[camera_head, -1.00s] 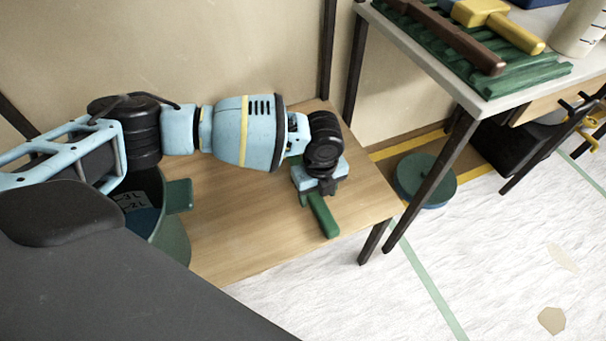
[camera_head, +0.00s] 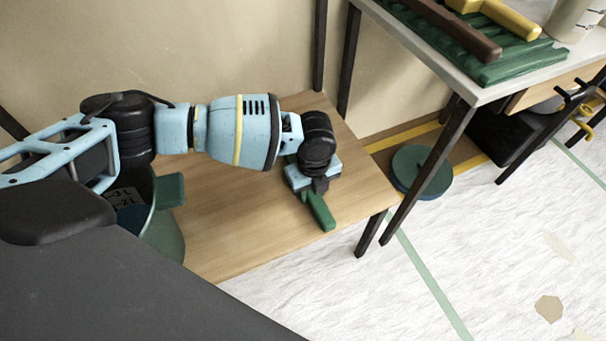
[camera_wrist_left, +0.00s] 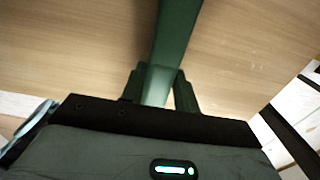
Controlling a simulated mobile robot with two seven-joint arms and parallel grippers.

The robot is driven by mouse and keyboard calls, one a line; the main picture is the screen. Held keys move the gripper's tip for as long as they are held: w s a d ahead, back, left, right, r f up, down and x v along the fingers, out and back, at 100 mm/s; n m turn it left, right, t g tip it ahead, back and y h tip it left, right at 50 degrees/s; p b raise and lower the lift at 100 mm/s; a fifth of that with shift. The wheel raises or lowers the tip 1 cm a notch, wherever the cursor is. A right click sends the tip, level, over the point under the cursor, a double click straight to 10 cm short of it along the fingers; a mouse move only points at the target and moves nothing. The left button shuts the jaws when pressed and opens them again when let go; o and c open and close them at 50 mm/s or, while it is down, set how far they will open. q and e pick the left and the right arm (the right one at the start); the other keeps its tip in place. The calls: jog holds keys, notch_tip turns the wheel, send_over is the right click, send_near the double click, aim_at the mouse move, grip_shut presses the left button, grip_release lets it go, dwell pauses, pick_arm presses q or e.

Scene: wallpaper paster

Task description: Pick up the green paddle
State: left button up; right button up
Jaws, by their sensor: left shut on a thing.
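The green paddle (camera_head: 320,211) is at the right end of a low wooden table (camera_head: 235,235). Only its near end shows in the head view; the rest is hidden under my left gripper (camera_head: 316,186). In the left wrist view the green paddle (camera_wrist_left: 174,40) runs up from between the two fingers of my left gripper (camera_wrist_left: 159,88), which are shut on it. I cannot tell whether the paddle is lifted off the wood. My right gripper is not in view.
A green bucket (camera_head: 168,236) with volume marks inside stands at the left of the wooden table. A higher white table (camera_head: 425,45) at the upper right holds a green ridged tray (camera_head: 520,63) and brown and yellow tools. A round green disc (camera_head: 421,171) lies below it.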

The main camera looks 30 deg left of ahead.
pick_arm(q)
jog(key=shift+r, duration=0.1)
jog(key=shift+r+p, duration=0.3)
jog(key=shift+r, duration=0.3)
notch_tip(320, 180, up, 2)
jog(key=shift+r+p, duration=0.1)
jog(key=shift+p, duration=0.4)
jog(key=shift+s+d+r, duration=0.15)
jog(key=shift+s+d, duration=0.15)
jog(key=shift+d, duration=0.5)
jog(key=s+d+p, duration=0.1)
jog(key=s+d, duration=0.1)
jog(key=d, duration=0.4)
jog(key=s+d+r+p, duration=0.1)
jog(key=s+d, duration=0.2)
jog(key=d, duration=0.4)
jog(key=shift+d, duration=0.25)
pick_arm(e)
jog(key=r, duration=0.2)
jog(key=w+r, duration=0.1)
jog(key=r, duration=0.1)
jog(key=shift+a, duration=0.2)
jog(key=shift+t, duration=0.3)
